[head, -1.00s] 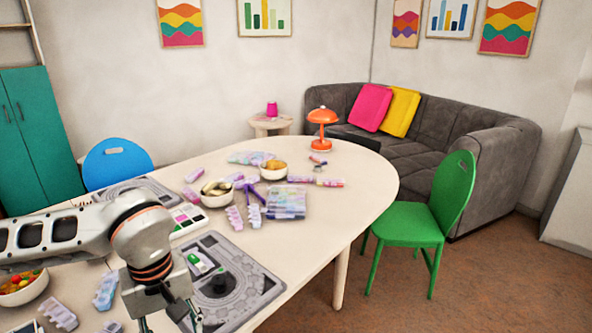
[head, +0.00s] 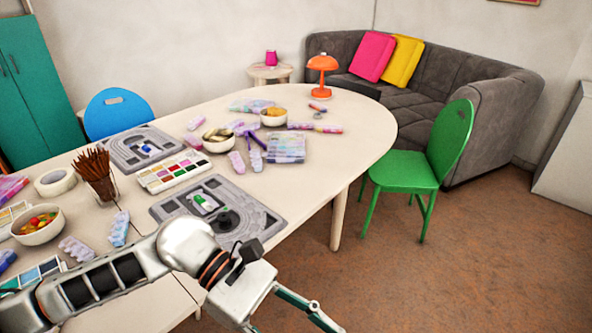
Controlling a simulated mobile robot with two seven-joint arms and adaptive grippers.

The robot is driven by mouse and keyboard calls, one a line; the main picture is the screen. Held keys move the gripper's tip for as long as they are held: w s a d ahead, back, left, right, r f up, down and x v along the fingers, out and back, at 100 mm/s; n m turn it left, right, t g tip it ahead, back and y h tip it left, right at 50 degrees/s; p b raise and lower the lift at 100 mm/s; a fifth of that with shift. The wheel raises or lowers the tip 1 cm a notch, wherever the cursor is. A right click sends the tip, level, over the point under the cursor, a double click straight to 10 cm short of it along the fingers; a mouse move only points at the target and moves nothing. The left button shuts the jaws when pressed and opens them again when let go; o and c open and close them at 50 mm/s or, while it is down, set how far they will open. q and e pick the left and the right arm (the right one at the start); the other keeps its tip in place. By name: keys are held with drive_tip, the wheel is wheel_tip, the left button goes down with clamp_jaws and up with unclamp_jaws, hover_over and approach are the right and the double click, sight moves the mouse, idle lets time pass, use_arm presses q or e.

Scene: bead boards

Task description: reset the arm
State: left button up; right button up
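My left arm comes in from the left across the bottom of the head view. Its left gripper (head: 292,322) is at the bottom edge, in front of the table's near edge and over the floor. Its fingers spread apart and look open, with no object seen between them; their ends are cut off by the frame. My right gripper is not in view.
A pale table (head: 345,160) holds grey boards, one (head: 225,208) just behind my arm. A paint set (head: 172,170), a pencil cup (head: 100,178) and a candy bowl (head: 37,224) stand nearby. A green chair (head: 420,170) is at right, with clear floor before it.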

use_arm(q)
drive_tip(key=w+d+r+n+t+h, duration=0.45)
drive_tip(key=r+n+h, duration=0.5)
drive_tip(key=n, duration=0.35)
drive_tip(key=w+a+f+n+t+y, duration=0.2)
drive_tip(key=w+a+f+n+t, duration=0.2)
drive_tip(key=w+n+t, duration=0.5)
drive_tip(key=w+a+f+n+t+y, duration=0.4)
drive_tip(key=n+t, duration=0.3)
drive_tip(key=n, duration=0.6)
drive_tip(key=a+f+n+t+y, duration=0.1)
drive_tip(key=a+f+n+y, duration=0.35)
drive_tip(key=f+n, duration=0.2)
drive_tip(key=a+f+n+t+y, duration=0.1)
drive_tip(key=a+f+n+y, duration=0.2)
drive_tip(key=a+f+n, duration=0.35)
drive_tip(key=s+a+f+n+g+y, duration=0.2)
drive_tip(key=s+a+f+n, duration=0.1)
drive_tip(key=s+f, duration=0.4)
drive_tip(key=s+a+f+n+g+y, duration=0.3)
drive_tip(key=s+a+f+n, duration=0.1)
drive_tip(key=f, duration=0.9)
drive_tip(key=s+a, duration=0.1)
drive_tip(key=s, duration=0.1)
drive_tip(key=shift+s+a+f+n, duration=0.25)
drive_tip(key=shift+s+f+n, duration=0.05)
drive_tip(key=shift+s+f, duration=0.1)
drive_tip(key=shift+g, duration=0.25)
